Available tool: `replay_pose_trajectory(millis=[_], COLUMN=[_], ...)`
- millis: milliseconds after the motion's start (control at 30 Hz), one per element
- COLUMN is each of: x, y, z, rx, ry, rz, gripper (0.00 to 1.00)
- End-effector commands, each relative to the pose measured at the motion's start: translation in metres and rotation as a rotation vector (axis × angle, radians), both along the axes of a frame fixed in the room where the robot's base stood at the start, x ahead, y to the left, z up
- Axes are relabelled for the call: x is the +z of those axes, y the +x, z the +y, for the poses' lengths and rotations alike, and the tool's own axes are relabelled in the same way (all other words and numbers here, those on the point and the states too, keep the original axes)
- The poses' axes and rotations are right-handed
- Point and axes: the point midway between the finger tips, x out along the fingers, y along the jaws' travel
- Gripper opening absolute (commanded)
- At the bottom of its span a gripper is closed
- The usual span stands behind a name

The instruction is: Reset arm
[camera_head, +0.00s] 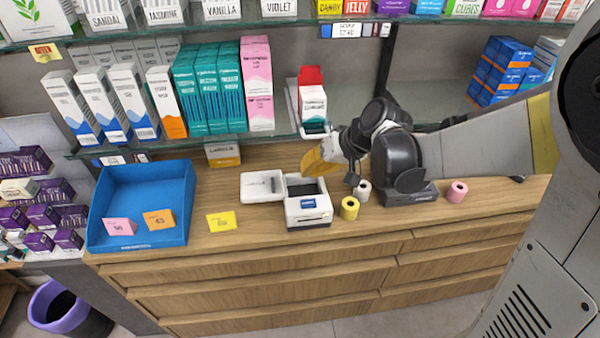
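My arm reaches in from the right over the wooden counter (225,185). Its wrist is bent, with the end pointing left. My gripper (318,158) is above the counter's back part, behind the small white printer-like device (307,212) and below the glass shelf. Its end shows as a small orange-yellow shape. The fingers are too small and too much seen from the side to tell whether they are open, shut or holding something.
A blue tray (112,230) with price cards stands at the left. A yellow roll (349,208), a white roll (362,190) and a pink roll (456,191) stand near my arm. A red-and-white box (312,100) and other cartons (210,90) are on the shelf close above.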

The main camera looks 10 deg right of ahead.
Motion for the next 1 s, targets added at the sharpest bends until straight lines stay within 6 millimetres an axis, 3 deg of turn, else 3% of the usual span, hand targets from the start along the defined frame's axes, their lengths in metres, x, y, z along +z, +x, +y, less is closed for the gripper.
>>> replay_pose_trajectory(millis=[33,200,567,667,1000], x=[0.011,0.027,0.036,0.042,0.054], y=[-0.004,-0.012,-0.026,-0.046,-0.144], z=[-0.006,-0.016,-0.021,-0.027,-0.065], rx=[-0.002,-0.001,-0.016,-0.048,-0.192], ry=[0.0,-0.001,-0.027,-0.079,-0.321], rz=[0.0,0.0,-0.002,-0.009,-0.103], gripper=[0.0,0.0,0.0,0.0,0.0])
